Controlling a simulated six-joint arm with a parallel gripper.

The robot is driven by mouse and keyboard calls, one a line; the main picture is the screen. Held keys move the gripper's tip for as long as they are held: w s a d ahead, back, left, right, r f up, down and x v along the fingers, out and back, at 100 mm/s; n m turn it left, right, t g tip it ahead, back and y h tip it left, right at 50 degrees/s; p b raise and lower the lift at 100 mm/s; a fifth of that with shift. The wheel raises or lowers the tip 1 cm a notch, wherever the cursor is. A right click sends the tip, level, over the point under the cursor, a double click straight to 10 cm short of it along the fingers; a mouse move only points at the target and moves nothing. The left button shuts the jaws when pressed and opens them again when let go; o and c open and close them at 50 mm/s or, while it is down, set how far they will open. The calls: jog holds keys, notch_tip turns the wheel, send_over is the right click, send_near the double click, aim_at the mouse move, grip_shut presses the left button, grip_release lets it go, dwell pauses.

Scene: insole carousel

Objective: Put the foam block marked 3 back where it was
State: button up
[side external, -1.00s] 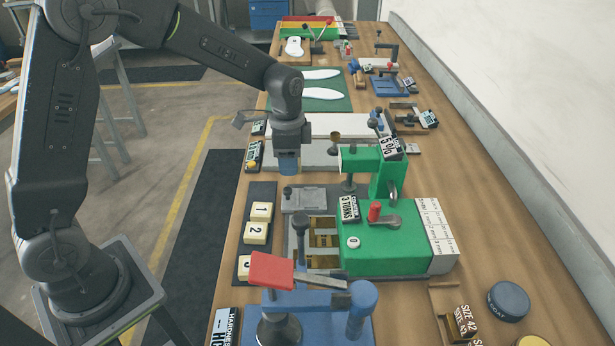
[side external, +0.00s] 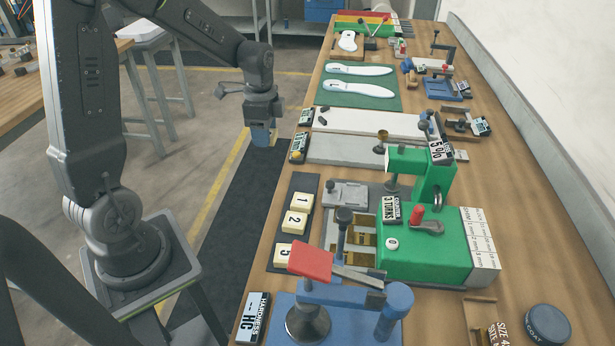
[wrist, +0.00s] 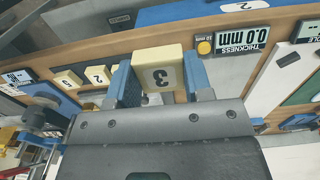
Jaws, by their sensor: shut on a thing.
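The foam block marked 3 (wrist: 158,75) is pale yellow and sits between the blue fingers of my gripper (wrist: 160,82) in the wrist view. In the side view my gripper (side external: 262,136) hangs left of the bench edge, over the floor, and the block cannot be made out there. Foam blocks marked 1 (side external: 301,202), 2 (side external: 295,222) and 5 (side external: 289,255) lie on a dark strip (side external: 304,183) along the bench's left edge. Bare strip shows between 2 and 5, and beyond 1.
A green press (side external: 425,250) stands right of the strip. A blue-based tester with a red handle (side external: 310,262) stands in front.

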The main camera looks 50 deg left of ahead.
send_over(306, 183)
notch_tip(306, 183, down, 6)
jog(key=shift+w+f, duration=0.1)
jog(key=shift+f, duration=1.9)
jog(key=o, duration=1)
jog(key=shift+f, duration=0.15)
jog(key=shift+c, duration=0.2)
notch_tip(306, 183, up, 12)
jog(key=s+d+r+n+t, duration=0.2)
jog(key=s+d+r+n, duration=0.1)
jog(key=s, duration=0.7)
jog(key=s+d+r+n+t, duration=0.3)
jog(key=s+r+n, duration=0.3)
jog(key=s+r, duration=0.2)
jog(key=shift+s+d+r+t, duration=0.15)
jog(key=shift+s+d+t, duration=0.2)
jog(key=shift+s, duration=0.55)
